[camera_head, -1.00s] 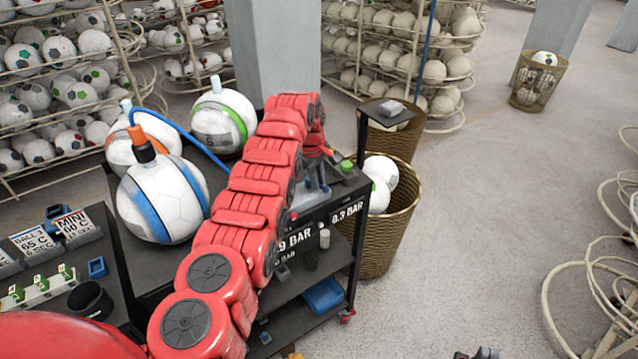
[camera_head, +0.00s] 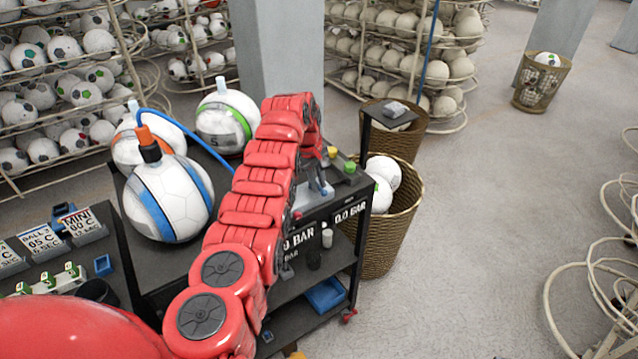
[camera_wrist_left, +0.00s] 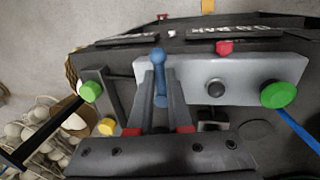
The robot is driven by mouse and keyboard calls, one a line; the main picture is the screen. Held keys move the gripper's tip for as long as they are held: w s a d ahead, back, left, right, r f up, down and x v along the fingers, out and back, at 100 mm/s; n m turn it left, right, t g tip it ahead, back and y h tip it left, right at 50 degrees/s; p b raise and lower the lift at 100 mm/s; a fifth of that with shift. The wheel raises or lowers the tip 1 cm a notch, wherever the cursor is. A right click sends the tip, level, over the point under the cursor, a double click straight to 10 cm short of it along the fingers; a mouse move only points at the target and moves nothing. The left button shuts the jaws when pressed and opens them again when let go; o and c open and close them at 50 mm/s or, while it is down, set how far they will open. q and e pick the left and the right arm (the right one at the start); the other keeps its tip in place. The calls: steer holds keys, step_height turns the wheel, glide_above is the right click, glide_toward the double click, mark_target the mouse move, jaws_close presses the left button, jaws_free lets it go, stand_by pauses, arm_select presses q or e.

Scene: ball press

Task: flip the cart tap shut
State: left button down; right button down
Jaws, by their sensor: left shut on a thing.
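The cart (camera_head: 150,275) has a blue tap lever (camera_wrist_left: 159,62) on a grey metal block (camera_wrist_left: 250,75), seen in the left wrist view. My left gripper (camera_wrist_left: 160,80) has its two dark fingers on either side of the lever and is shut on it. In the head view my left arm reaches over the cart and hides much of the tap and gripper. My right gripper is not in view.
A wicker basket with balls (camera_head: 385,240) stands close to the cart's right side. Wire ball racks fill the back. Floor at the right centre is clear.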

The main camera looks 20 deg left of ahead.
arm_select(q)
steer(key=c, duration=0.8)
jaws_free()
steer(key=shift+r, duration=0.1)
steer(key=shift+c, duration=0.2)
steer(key=shift+a+r+b, duration=0.15)
steer(key=shift+r+b, duration=0.25)
step_height(320, 180, up, 16)
steer(key=s+a, duration=0.1)
steer(key=s, duration=0.1)
steer(key=shift+s+a+p, duration=0.4)
